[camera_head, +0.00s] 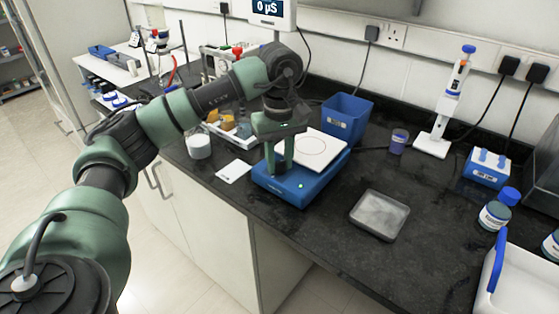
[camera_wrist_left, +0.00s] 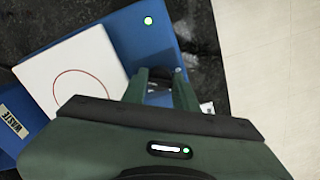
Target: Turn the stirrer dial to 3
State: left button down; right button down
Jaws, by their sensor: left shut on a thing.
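The stirrer is a blue base (camera_head: 303,189) with a square white top plate (camera_head: 318,148) marked with a thin circle. It stands near the front edge of the dark bench. Its base (camera_wrist_left: 145,32) and white plate (camera_wrist_left: 75,70) also show in the left wrist view, with a small green light on the base. My left gripper (camera_head: 279,168) points down at the front left part of the stirrer. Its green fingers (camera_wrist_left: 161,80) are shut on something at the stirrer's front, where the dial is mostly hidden. The dial's setting cannot be read. My right gripper is not in view.
A blue waste bin (camera_head: 345,118) stands behind the stirrer. A grey tray (camera_head: 380,214) lies to its right, and a white card (camera_head: 233,171) and white jar (camera_head: 199,147) to its left. A pipette stand (camera_head: 436,125) is farther right. Dark bench is clear around the tray.

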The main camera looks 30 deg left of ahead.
aim_at(279, 162)
pick_arm(q)
jog(key=shift+r, duration=0.15)
dwell(0.3)
jog(key=c, duration=1.4)
grip_release()
jog(key=shift+o, duration=0.2)
notch_tip(279, 162, up, 8)
jog(key=shift+f, duration=0.15)
jog(key=shift+f, duration=0.1)
